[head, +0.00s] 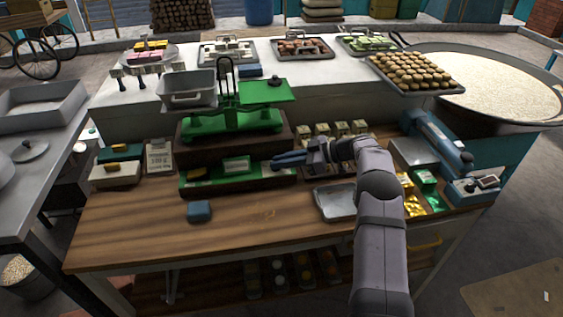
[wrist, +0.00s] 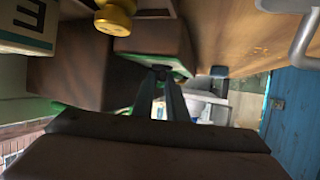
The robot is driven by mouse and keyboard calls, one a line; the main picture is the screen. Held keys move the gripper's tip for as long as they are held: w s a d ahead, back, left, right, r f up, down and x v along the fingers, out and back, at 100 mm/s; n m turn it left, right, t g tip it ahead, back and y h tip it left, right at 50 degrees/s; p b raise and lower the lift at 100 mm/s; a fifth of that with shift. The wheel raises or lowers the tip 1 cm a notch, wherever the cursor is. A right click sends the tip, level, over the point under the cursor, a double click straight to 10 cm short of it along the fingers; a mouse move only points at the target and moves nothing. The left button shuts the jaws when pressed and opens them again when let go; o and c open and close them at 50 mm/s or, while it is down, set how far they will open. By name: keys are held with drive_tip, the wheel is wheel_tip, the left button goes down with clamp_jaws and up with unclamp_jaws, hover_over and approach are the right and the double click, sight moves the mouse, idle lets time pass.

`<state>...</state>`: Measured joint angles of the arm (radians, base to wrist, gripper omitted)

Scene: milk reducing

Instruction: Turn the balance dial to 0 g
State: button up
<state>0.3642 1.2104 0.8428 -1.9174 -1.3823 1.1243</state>
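The green balance (head: 215,125) stands on a dark wooden block at the back of the table. A grey pan (head: 188,92) is on its left side and a flat green plate (head: 262,92) on its right. A low green tray (head: 212,183) lies in front of it, with a small pale-labelled block on it. I cannot make out a dial or its reading. My gripper (head: 277,162) points left, close to the tray's right end and in front of the balance. In the wrist view its narrow fingers (wrist: 162,72) meet at the tips, with nothing visible between them.
A metal tray (head: 337,202) lies below my wrist. Small boxes (head: 325,131) stand behind my gripper. A blue device (head: 440,150) and gold and green packets (head: 414,205) are at right. A blue block (head: 199,211) sits front left. The table's front middle is clear.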

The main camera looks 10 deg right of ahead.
drive_tip(key=o, duration=0.4)
drive_tip(key=shift+d, duration=0.1)
drive_tip(key=shift+b+v, duration=1.35)
drive_tip(key=shift+v, duration=2.3)
